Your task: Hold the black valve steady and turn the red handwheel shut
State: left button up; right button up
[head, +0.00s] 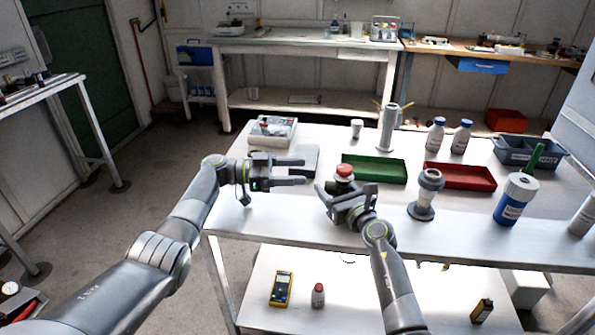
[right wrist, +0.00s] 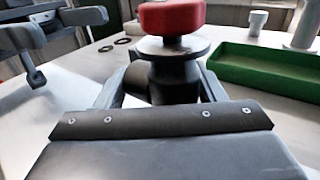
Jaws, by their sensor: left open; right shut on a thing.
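The black valve (right wrist: 173,82) stands upright between the fingers of my right gripper (head: 347,190), which is shut on its dark body.
A green tray (head: 374,170) lies just behind the valve and a red tray (head: 460,177) to its right. A grey flanged fitting (head: 426,195) and a blue-white bottle (head: 515,199) stand at right. A grey box (head: 292,160) lies behind my left gripper. The table's front-left is clear.

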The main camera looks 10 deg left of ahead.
jog(key=o, duration=1.2)
jog(key=shift+o, duration=0.2)
jog(key=shift+s, duration=0.1)
